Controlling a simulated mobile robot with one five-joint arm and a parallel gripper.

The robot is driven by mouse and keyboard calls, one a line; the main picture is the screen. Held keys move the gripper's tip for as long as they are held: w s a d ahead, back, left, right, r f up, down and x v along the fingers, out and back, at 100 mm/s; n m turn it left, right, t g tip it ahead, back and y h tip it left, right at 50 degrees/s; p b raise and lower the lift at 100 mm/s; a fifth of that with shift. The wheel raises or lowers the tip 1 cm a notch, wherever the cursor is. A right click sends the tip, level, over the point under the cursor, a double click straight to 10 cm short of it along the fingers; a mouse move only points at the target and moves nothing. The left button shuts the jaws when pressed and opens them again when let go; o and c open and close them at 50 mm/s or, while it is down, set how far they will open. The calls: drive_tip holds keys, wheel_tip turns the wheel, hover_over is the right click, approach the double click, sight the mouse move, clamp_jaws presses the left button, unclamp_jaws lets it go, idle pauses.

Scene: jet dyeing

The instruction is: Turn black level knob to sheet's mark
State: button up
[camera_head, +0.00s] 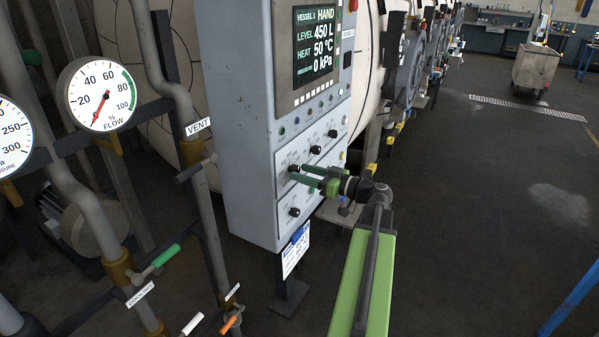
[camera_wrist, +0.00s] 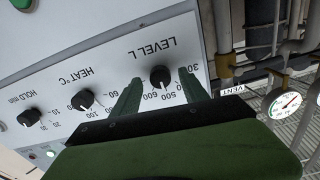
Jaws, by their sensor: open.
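The black level knob (camera_wrist: 160,76) is on the grey control panel, under the label LEVEL L, with a printed scale showing 300, 500 and 600. Its pointer setting is too small to read surely. My gripper (camera_wrist: 160,84) is open, with one green finger on each side of the knob; I cannot tell whether either touches it. In the head view my gripper (camera_head: 298,173) reaches the panel's lower left at the level knob (camera_head: 293,168). The sheet (camera_head: 296,250) hangs from a blue clip below the panel; its writing and mark are unreadable.
The heat knob (camera_wrist: 83,99) and hold knob (camera_wrist: 29,117) sit beside the level knob. Another black knob (camera_head: 294,212) is below. The screen (camera_head: 314,45) reads LEVEL 450 L. Pipes, valves and the flow gauge (camera_head: 101,94) stand left; open floor lies right.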

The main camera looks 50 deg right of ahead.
drive_tip(key=shift+x, duration=0.95)
drive_tip(key=shift+d, duration=0.1)
clamp_jaws()
